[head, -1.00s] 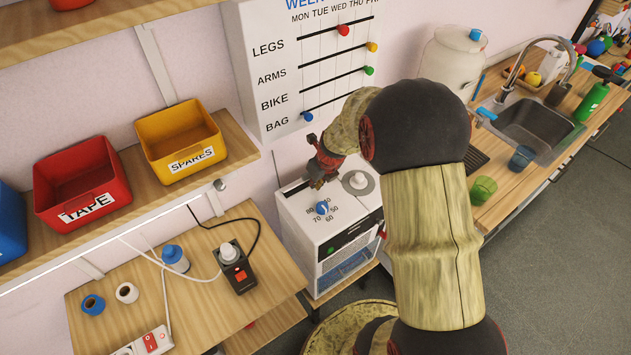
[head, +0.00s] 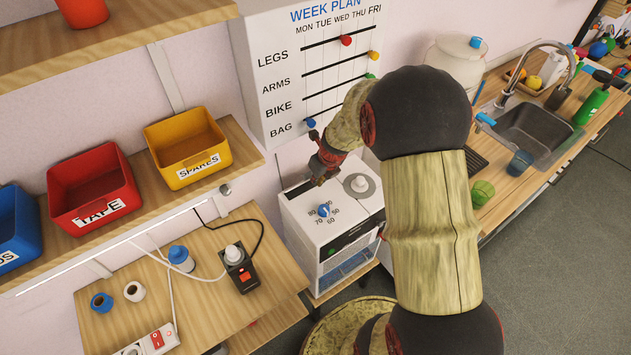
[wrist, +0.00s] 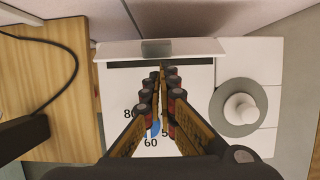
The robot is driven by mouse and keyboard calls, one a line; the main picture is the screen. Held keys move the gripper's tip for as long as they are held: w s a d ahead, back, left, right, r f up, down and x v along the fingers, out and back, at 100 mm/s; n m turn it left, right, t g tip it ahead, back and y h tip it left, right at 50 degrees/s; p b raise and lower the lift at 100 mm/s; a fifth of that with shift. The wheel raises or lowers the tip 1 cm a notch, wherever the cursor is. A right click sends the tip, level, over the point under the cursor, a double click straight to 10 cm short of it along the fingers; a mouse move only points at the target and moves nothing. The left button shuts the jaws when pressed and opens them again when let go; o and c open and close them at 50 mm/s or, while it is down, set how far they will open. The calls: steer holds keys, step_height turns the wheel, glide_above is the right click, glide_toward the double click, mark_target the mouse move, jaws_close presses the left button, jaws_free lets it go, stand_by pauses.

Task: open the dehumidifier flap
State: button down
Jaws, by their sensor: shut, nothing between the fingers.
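The dehumidifier is a white box (head: 308,218) with a blue dial (head: 323,210) on top, in the middle of the head view. In the wrist view its flap (wrist: 115,50) is a pale strip with a grey patch, along the far edge of the top. It looks tilted up, with a dark slot (wrist: 125,64) in front of it. My gripper (head: 319,181) is over the back of the top, pointing down. In the wrist view its fingertips (wrist: 160,75) are together and empty, near the slot. I cannot tell whether they touch the flap.
The week-plan board (head: 310,70) hangs on the wall behind. A wooden table (head: 205,318) with cables and a plug is at left. The sink counter (head: 497,200) is at right.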

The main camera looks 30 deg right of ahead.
steer(key=s, duration=1.2)
steer(key=shift+s+d+r, duration=0.2)
steer(key=shift+r, duration=0.2)
